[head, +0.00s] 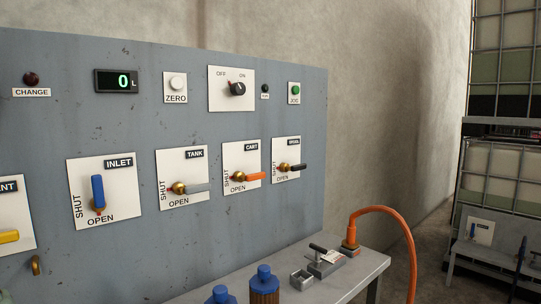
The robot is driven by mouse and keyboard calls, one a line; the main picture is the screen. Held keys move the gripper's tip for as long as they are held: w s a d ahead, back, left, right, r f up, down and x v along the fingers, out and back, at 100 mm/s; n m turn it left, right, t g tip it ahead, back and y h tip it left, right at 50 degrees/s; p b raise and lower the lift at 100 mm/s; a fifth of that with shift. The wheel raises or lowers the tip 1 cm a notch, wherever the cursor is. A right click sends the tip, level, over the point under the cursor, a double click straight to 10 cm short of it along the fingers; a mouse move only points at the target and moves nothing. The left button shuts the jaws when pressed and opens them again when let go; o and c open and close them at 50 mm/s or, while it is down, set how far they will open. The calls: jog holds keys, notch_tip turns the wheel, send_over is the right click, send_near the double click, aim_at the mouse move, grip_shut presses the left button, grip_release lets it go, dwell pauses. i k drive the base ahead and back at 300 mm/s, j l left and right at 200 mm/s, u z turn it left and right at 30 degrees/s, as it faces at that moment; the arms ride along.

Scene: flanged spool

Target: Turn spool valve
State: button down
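The spool valve (291,167) is at the right end of the valve row on the grey panel. Its small dark label is too small to read surely. Its black lever lies level, pointing right from a brass hub on a white plate. The plate has SHUT written up its left side and OPEN along the bottom. Nothing covers the lever. My gripper is not in view.
Left of it are the orange cart lever (247,177), grey tank lever (195,188) and upright blue inlet lever (98,192). A bench (352,278) below holds a black-handled fixture (323,261), an orange hose (385,210) and blue-capped bottles (264,283).

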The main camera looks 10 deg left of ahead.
aim_at(285, 167)
jog(key=i+z, duration=0.5)
jog(key=i, duration=1.25)
